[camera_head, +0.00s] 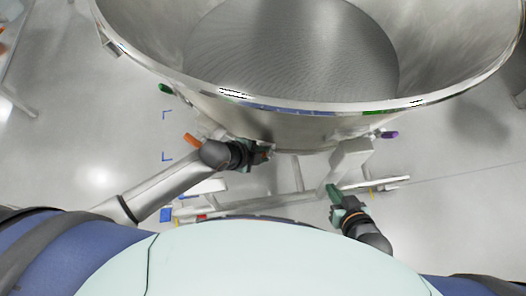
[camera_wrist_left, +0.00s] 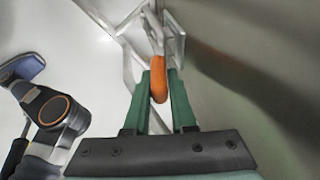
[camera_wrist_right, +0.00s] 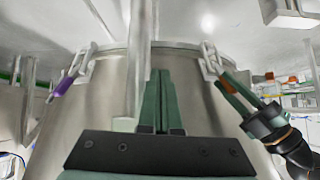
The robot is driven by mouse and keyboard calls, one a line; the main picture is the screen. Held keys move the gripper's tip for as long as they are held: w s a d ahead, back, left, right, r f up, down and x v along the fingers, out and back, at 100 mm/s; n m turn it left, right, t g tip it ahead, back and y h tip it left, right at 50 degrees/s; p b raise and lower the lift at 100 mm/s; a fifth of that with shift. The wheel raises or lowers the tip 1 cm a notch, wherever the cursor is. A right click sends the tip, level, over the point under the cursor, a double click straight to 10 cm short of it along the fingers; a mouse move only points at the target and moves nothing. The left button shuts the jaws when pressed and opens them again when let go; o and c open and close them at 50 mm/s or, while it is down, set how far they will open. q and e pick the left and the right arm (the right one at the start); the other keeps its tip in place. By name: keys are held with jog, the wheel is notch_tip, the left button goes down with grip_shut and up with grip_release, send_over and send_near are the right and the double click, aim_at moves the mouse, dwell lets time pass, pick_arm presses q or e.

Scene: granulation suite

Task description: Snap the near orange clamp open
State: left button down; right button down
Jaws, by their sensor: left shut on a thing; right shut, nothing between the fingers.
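The orange clamp handle (camera_wrist_left: 159,78) stands between the green fingertips of my left gripper (camera_wrist_left: 160,92), which is shut on it. Metal clamp parts (camera_wrist_left: 155,32) lie just beyond it. In the head view my left gripper (camera_head: 262,154) is under the near rim of the big steel bowl (camera_head: 290,125), and only a little orange shows there. The right wrist view shows a metal clamp (camera_wrist_right: 210,60) on the vessel wall beside my left gripper (camera_wrist_right: 228,86). Whether the clamp is latched cannot be told. My right gripper (camera_head: 332,190) is shut and empty; its fingers (camera_wrist_right: 160,85) are together.
Another orange piece (camera_head: 192,140) shows left of my left wrist. A purple-handled clamp (camera_head: 388,135) is at the bowl's right, and a green handle (camera_head: 166,89) is at its left. A pale frame (camera_head: 300,205) runs below the bowl. Open floor (camera_head: 70,130) lies to the left.

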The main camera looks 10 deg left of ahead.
pick_arm(q)
jog(key=s+f+t+b, duration=0.1)
jog(key=t+b, duration=0.1)
jog(key=s+f+m+t+b, duration=0.1)
jog(key=t+b, duration=0.1)
jog(key=f+t+h+b, duration=0.1)
jog(key=t+b, duration=0.1)
jog(key=b, duration=0.1)
jog(key=shift+s+a+f+m, duration=0.1)
jog(key=shift+s+f+m, duration=0.1)
jog(key=shift+s+m, duration=0.15)
dwell(0.5)
jog(key=c, duration=0.8)
grip_release()
jog(key=shift+r, duration=0.1)
jog(key=shift+o, duration=0.2)
